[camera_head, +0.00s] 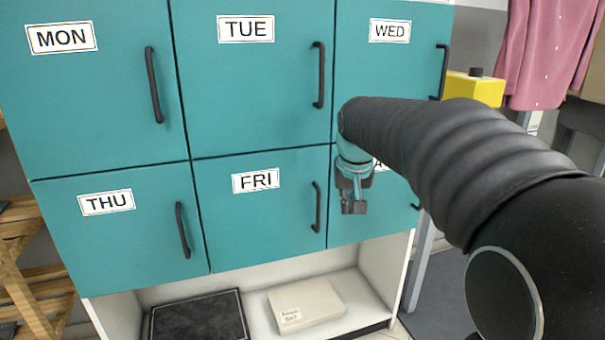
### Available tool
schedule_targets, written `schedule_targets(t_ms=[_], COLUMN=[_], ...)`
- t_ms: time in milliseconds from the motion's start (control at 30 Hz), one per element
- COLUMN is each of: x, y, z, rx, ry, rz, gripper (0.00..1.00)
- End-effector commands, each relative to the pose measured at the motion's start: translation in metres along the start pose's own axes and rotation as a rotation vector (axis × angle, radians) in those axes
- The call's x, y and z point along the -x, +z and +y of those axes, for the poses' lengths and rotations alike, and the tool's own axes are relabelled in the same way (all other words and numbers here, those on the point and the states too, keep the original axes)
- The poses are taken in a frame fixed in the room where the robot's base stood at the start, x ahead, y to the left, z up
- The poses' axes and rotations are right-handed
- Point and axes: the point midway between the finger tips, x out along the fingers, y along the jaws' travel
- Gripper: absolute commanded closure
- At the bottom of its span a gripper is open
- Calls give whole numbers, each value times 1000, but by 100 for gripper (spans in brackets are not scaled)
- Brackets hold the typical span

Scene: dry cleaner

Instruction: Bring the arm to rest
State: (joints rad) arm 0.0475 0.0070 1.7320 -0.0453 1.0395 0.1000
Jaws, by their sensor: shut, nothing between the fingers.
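My gripper (354,207) hangs at the end of my black arm, which reaches in from the right. It points down in front of the teal lockers and is shut and empty. It is between the FRI door (262,222) and the lower right door (383,219), whose label is mostly hidden by my arm. I cannot tell how far the gripper is from the doors. The MON door (105,115), TUE door (262,95), WED door (385,75) and THU door (120,240) also show. All the doors look closed, each with a dark vertical handle.
An open white shelf under the lockers holds a black flat box (198,318) and a white box (306,304). A wooden rack (22,255) stands at the left. A yellow box with a black button (473,89) and a pink shirt (545,50) are at the right.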

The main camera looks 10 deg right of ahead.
Motion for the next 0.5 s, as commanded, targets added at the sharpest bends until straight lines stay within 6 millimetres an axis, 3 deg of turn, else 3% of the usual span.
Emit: schedule_targets(t_ms=[133, 500], x=[-15, -4], y=[44, 178], z=[0, 1], rx=[30, 91], ry=[-7, -35], rz=[-39, -27], gripper=[100, 100])
